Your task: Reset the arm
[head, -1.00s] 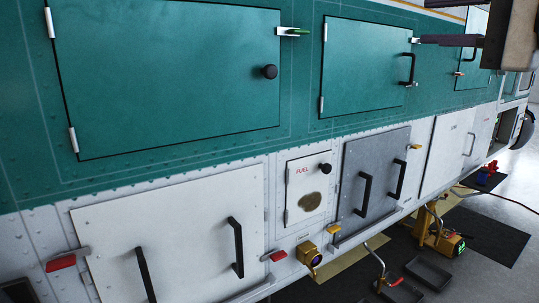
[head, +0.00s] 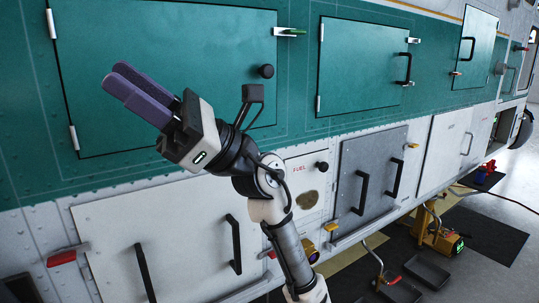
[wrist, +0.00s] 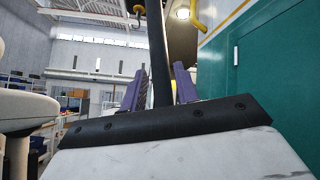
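My gripper (head: 122,84) is raised in front of the large teal panel door (head: 200,45) at the left of the head view. Its two purple fingers point up and left, and nothing shows held between them. In the wrist view, my gripper (wrist: 160,82) has its fingers apart, with a dark upright bar (wrist: 157,50) showing in the gap. I cannot tell how far that bar is from the fingers. My arm rises from the bottom of the head view and covers part of the aircraft side.
A white hatch (head: 185,235) with black handles, a fuel door (head: 305,185) and a grey hatch (head: 368,180) line the lower side. A yellow jack (head: 435,235) and black trays (head: 430,270) stand on the floor at right. Open floor shows at far right.

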